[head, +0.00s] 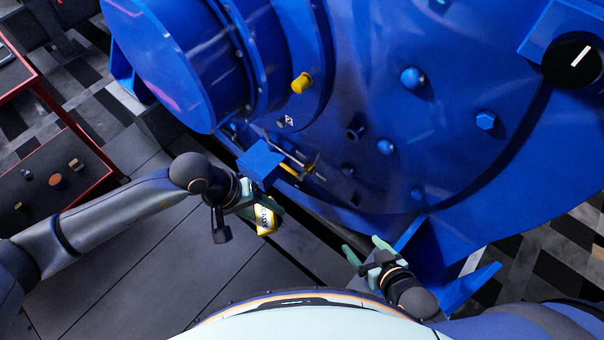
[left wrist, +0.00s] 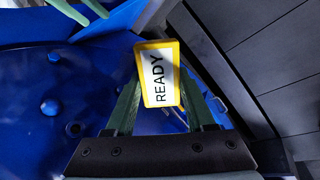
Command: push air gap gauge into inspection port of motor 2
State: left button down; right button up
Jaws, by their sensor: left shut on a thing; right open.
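The gauge (head: 265,219) is a small yellow-framed block with a pale face. My left gripper (head: 258,202) is shut on it, in front of the blue motor's lower left side and clear of it. In the left wrist view the gauge (left wrist: 160,76) reads READY between the green fingers. The blue motor (head: 450,130) fills the upper right of the head view. A dark round fitting (head: 355,133) shows on its face; I cannot tell whether it is the inspection port. My right gripper (head: 362,254) is open and empty near the motor's foot.
A yellow cap (head: 301,83) sticks out from the motor's left part. A blue box (head: 260,164) and thin metal parts are close above my left gripper. A red-edged cart (head: 45,150) with small items stands at left. Dark floor panels (head: 150,270) are clear.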

pick_arm(q)
jog(key=w+d+r+n+t+h, duration=0.1)
jog(key=w+d+n+t+h, duration=0.2)
jog(key=d+n+t, duration=0.1)
jog(key=w+d+r+n+t+h+b, duration=0.1)
jog(key=w+d+r+n+t+h, duration=0.1)
jog(key=d+t, duration=0.4)
jog(key=w+n+t+h, duration=0.1)
jog(key=n+t+h, duration=0.1)
jog(key=shift+r+h, duration=0.15)
jog(key=shift+h, duration=0.15)
jog(key=shift+b+x, duration=0.8)
jog(key=shift+x, duration=2.05)
jog(key=shift+b+x, duration=0.65)
jog(key=shift+x, duration=1.2)
jog(key=shift+c, duration=0.9)
grip_release()
jog(key=shift+w, duration=0.1)
jog(key=shift+a, duration=0.1)
